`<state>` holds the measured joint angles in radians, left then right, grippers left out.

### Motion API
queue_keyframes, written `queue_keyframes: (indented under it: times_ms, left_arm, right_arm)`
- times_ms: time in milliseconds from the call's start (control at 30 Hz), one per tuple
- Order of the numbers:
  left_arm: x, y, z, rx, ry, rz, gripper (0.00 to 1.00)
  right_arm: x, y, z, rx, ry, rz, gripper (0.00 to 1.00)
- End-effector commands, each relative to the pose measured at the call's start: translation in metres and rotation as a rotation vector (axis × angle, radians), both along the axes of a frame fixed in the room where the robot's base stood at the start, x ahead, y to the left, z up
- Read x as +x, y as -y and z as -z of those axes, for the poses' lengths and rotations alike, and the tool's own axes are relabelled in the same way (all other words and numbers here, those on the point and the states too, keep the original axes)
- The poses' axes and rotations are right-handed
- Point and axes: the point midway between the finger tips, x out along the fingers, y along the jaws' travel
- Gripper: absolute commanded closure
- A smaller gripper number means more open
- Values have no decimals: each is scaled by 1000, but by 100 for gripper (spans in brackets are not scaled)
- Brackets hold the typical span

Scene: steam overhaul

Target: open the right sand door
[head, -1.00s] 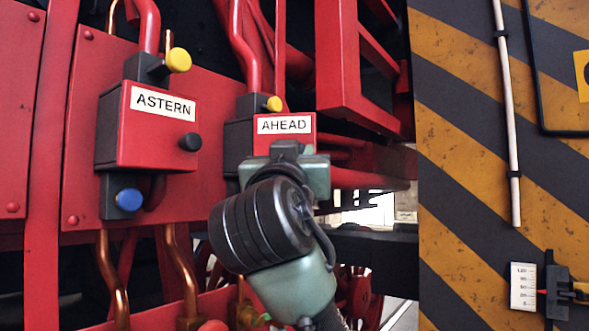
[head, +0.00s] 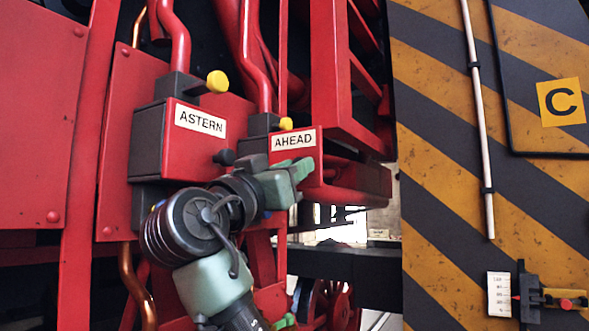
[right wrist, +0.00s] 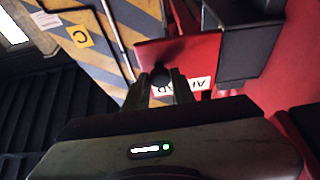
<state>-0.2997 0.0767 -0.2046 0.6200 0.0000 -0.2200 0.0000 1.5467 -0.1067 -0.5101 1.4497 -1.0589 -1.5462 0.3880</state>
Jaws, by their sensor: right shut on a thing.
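The right sand door is the red panel labelled AHEAD (head: 311,150). Its label runs at a different slant from the one on the red ASTERN box (head: 195,150), so the door looks swung partly out, its right side nearer me. My right gripper (head: 300,170) is at its lower front. In the right wrist view, my right gripper (right wrist: 161,84) is shut on the door's black knob (right wrist: 160,73), and the red door (right wrist: 185,58) stands out beside a dark box (right wrist: 245,50). My left gripper is not in view.
A yellow knob (head: 285,124) sits above the AHEAD door, and another yellow knob (head: 217,81) above ASTERN. Red framework (head: 330,75) stands close on the right.

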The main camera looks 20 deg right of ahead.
Motion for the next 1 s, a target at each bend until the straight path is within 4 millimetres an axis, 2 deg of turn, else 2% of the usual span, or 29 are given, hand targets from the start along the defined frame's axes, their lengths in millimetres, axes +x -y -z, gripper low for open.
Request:
queue_keyframes:
  times_ms: [267, 300, 367, 400, 733, 1000]
  left_arm:
    - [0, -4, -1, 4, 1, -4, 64]
    - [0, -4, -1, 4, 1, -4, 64]
    - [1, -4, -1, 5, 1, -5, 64]
    - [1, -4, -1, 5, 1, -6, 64]
    - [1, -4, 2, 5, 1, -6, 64]
    - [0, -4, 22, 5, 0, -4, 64]
  right_arm:
    - [-1, 0, -3, -3, 4, 1, 100]
    - [-1, 1, -3, -4, 5, 1, 72]
    - [-1, 1, -3, -3, 4, 1, 56]
    - [-1, 1, -2, -3, 4, 1, 54]
    - [-2, -2, 1, -2, 2, -1, 54]
    - [-25, -33, 19, -2, 3, -5, 54]
